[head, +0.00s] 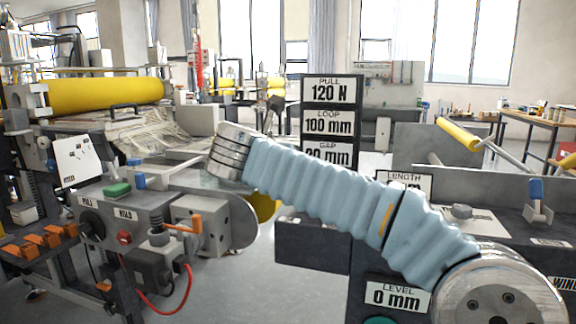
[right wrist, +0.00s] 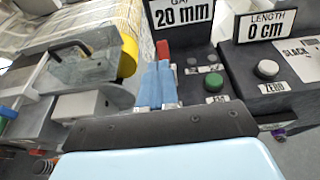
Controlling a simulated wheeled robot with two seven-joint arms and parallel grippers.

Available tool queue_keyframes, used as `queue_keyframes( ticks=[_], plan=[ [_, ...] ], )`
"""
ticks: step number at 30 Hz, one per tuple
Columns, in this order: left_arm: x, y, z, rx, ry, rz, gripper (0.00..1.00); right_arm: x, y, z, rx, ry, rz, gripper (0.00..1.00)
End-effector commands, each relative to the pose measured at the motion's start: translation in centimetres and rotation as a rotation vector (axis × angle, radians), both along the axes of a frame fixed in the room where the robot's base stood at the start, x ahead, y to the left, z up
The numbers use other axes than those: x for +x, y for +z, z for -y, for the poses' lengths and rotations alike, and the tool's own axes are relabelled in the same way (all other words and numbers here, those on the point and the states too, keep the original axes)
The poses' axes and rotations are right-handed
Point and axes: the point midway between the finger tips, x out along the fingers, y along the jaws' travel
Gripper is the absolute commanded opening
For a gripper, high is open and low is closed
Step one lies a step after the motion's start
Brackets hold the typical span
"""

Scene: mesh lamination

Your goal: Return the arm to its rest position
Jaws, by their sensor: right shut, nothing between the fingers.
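My right arm (head: 320,185) in its pale blue sleeve comes in from the lower right of the head view and reaches left across the middle. Its metal wrist rings (head: 230,152) are in front of the machine. In the right wrist view my right gripper (right wrist: 160,66) shows two blue fingers side by side, shut and empty. They point toward the base of the GAP 20 mm sign. The right gripper cannot be made out clearly in the head view. My left arm and left gripper are not in view.
A sign stack (head: 332,90) reads PULL 120 N and LOOP 100 mm. The lamination machine (head: 150,205) with a yellow roll (head: 100,95) stands left. A console with a green button (right wrist: 215,84) and LENGTH 0 cm sign (right wrist: 270,28) is right of the fingers.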

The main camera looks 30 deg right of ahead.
Motion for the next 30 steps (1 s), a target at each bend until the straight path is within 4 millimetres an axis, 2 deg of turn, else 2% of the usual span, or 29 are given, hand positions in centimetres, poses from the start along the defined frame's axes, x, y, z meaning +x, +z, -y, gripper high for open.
queue_keyframes(
  ticks=[7,22,23,26,29,30],
  plan=[
    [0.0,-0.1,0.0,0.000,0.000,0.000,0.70,-0.6,0.5,-0.7,0.001,0.000,0.001,0.00],
    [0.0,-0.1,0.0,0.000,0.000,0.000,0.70,-0.2,0.1,-0.8,-0.021,0.008,-0.015,0.00],
    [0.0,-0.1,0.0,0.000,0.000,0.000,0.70,0.3,-0.3,-0.9,-0.045,0.016,-0.031,0.00],
    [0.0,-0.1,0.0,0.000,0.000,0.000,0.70,3.2,-3.3,-1.6,-0.206,0.080,-0.138,0.00],
    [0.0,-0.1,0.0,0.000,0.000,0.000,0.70,7.6,-8.9,-3.2,-0.474,0.218,-0.327,0.00],
    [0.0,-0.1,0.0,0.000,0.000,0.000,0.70,9.3,-11.8,-4.1,-0.594,0.291,-0.413,0.00]
  ],
)
